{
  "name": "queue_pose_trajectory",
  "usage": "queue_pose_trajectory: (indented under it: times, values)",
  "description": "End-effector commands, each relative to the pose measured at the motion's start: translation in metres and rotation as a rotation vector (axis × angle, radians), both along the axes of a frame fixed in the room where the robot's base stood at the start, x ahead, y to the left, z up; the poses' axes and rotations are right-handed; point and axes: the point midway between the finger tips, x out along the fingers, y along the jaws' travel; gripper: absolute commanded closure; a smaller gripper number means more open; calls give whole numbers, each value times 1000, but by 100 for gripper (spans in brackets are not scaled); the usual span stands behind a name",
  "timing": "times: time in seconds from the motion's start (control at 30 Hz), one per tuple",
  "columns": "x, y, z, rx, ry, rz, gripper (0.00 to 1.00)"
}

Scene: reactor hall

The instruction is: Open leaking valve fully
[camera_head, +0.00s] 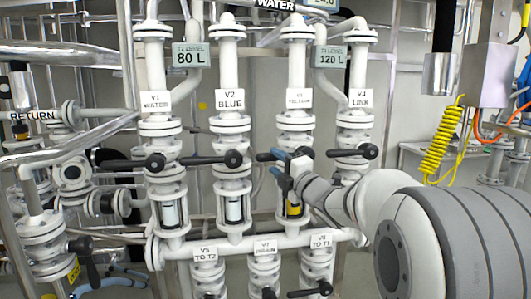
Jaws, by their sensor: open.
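Four labelled valves stand in a row on white vertical pipes: V1 (155,101), V2 (231,101), V3 (298,98) and V4 (362,97). V1's black lever (148,162), V2's black lever (212,159) and V4's black lever (354,152) lie roughly level. No leak is clearly visible, so I cannot tell which valve leaks.
Below are labelled valves V5 (207,253), V7 (265,247) and another marked TO T1 (320,241). Sight glasses, such as V2's (234,208), sit under the upper valves. A yellow coiled hose (440,140) hangs at right. Railings and pipes crowd the left.

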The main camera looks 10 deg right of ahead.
Motion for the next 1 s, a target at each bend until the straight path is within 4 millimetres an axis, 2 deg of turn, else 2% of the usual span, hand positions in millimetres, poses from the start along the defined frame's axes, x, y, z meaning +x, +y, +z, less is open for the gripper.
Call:
queue_pose_trajectory:
  times: [0.1, 0.3, 0.47, 0.7, 1.0]
  values:
    - [20, 9, 6, 2, 3, 1, 58]
    - [44, 19, 10, 2, 4, -2, 58]
    - [53, 22, 10, 1, 4, -2, 58]
    - [53, 22, 10, 3, 3, -3, 58]
    - [53, 21, 10, 2, 4, -4, 81]
